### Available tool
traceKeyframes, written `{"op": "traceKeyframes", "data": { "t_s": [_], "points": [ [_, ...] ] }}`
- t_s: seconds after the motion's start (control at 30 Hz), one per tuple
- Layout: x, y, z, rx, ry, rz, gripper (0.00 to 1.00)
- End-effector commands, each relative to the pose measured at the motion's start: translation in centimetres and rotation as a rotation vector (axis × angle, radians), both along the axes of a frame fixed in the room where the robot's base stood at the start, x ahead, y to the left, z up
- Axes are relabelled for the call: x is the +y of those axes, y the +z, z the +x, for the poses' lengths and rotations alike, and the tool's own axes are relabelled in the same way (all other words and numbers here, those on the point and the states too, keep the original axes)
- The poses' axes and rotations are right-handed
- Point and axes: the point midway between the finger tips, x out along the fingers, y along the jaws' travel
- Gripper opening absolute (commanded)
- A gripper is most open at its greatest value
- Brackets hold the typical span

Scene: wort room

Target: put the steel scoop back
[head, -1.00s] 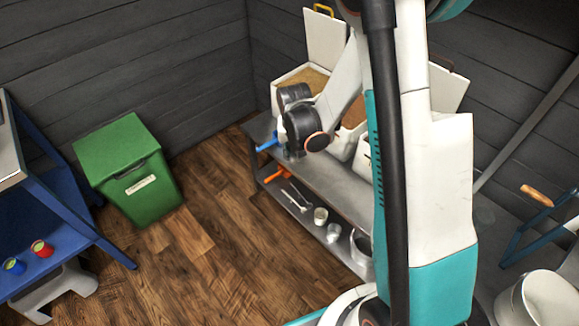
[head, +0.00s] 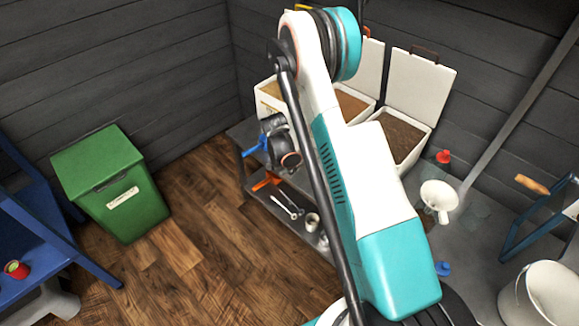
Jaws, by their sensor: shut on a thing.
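My gripper (head: 272,150) is at the end of my arm, low over the left end of the grey bench (head: 240,133). Dark wrist parts hide most of its fingers. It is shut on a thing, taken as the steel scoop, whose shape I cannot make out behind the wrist. A blue handle-like thing (head: 255,148) shows just left of the gripper; I cannot tell whether they touch. Three white bins with brown contents stand on the bench behind: a left bin (head: 268,104), a middle one partly behind my arm, and a right bin (head: 420,152).
The lower shelf holds an orange tool (head: 267,180), spoon-like utensils (head: 290,205) and a small cup (head: 311,222). A white funnel (head: 438,196), a red piece (head: 443,156) and a blue piece (head: 443,268) are at right. A green bin (head: 110,185) stands left; the floor between is clear.

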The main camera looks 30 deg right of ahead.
Motion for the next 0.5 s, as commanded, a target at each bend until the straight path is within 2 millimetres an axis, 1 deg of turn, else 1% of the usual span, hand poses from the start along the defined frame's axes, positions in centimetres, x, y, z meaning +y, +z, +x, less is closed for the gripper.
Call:
{"op": "traceKeyframes", "data": {
  "t_s": [0.1, 0.5],
  "points": [
    [0.0, -1.2, 0.0, 0.000, 0.001, 0.000, 0.00],
    [0.0, -4.6, 0.0, -0.001, 0.001, 0.000, 0.00]
  ]
}}
